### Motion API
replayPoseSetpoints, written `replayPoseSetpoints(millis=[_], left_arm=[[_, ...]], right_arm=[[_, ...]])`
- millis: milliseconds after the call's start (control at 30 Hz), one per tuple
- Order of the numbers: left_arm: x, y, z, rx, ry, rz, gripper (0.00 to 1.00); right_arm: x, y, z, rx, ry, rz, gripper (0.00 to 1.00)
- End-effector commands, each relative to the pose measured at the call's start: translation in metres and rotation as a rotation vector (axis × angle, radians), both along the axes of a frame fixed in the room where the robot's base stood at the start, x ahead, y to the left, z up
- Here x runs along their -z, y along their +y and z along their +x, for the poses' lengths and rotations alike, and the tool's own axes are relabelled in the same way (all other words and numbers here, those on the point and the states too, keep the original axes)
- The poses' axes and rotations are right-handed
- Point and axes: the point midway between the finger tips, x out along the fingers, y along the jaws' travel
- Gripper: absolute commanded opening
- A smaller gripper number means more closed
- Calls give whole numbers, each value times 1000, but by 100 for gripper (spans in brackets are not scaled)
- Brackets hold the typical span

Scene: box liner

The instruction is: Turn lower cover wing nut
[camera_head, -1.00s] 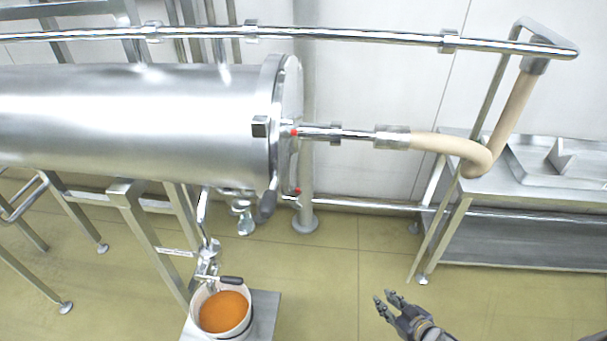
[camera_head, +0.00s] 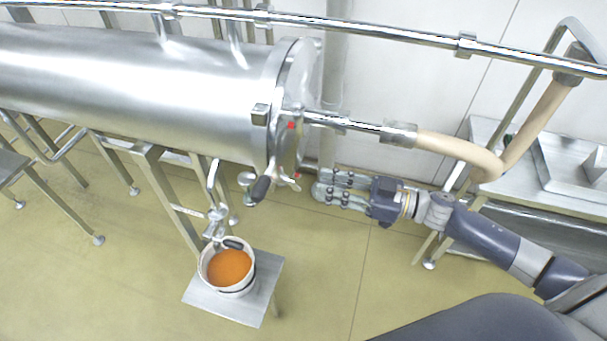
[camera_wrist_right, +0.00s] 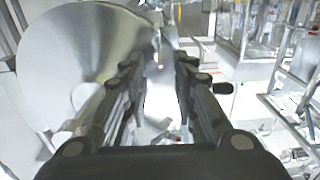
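The round cover (camera_head: 296,75) closes the right end of the steel cylinder (camera_head: 130,85). The lower cover wing nut (camera_head: 297,176) shows as a small red-marked part at the cover's bottom edge. Another red mark (camera_head: 291,125) sits higher, near the pipe. My right gripper (camera_head: 318,188) is just right of the lower wing nut, slightly below it, fingers pointing left towards it. In the right wrist view its two fingers (camera_wrist_right: 158,66) are apart with nothing clearly held between them. I cannot tell whether they touch the nut. My left gripper is out of view.
A pipe (camera_head: 345,122) and beige hose (camera_head: 450,147) run above my right gripper. A dark handle (camera_head: 262,188) hangs by the cover's lower edge. A bucket of orange contents (camera_head: 230,268) stands on a small steel stand (camera_head: 225,307). A steel table (camera_head: 485,130) is at right.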

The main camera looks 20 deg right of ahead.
Motion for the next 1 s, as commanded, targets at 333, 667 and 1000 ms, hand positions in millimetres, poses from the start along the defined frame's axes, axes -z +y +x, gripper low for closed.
replayPoseSetpoints(millis=[333,667,1000], left_arm=[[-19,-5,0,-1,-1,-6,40],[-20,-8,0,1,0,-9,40],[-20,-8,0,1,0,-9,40]], right_arm=[[-2,45,31,2,0,2,26],[0,52,36,1,-1,-1,26],[0,52,36,1,-1,-1,0]])
